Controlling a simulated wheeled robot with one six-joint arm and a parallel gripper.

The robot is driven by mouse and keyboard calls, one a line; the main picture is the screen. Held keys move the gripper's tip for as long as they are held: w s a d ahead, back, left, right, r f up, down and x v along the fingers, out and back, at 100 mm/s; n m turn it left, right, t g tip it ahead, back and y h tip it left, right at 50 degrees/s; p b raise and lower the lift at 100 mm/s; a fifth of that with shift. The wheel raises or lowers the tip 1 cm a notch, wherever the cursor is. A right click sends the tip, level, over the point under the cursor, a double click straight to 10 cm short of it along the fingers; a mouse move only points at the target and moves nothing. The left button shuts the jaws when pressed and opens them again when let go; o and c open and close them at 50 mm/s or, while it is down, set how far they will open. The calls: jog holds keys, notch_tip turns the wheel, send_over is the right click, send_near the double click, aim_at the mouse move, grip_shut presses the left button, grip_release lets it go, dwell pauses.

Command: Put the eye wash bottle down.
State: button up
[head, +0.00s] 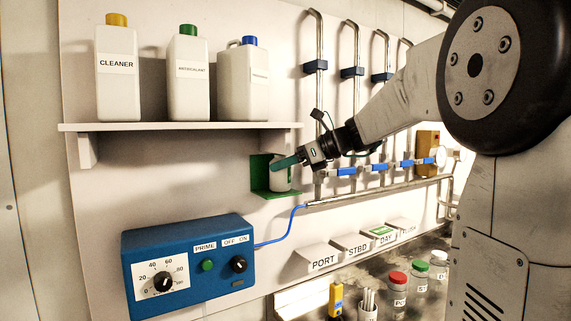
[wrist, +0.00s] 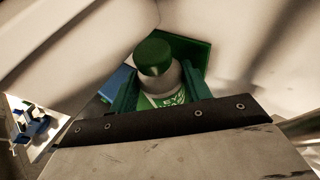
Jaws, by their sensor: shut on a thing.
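The eye wash bottle (head: 280,178) is white and sits at the green wall bracket (head: 260,174) in the head view. In the wrist view the bottle (wrist: 159,72) shows its green cap and part of a green label, between the two green fingers of my gripper (wrist: 161,92). My gripper (head: 287,162) is shut on the bottle from the right. The bracket's green panel (wrist: 190,52) shows behind the bottle in the wrist view. The bottle looks upright in the head view. Whether its base touches the bracket's ledge is unclear.
A shelf (head: 180,127) with several white bottles is above left of the bracket. A blue control box (head: 188,263) is below left. Pipes with blue valves (head: 375,168) run on the right. Jars (head: 396,284) and a yellow tool (head: 336,298) stand on the counter below.

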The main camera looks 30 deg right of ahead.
jog(key=o, duration=0.9)
jog(key=shift+f, duration=0.1)
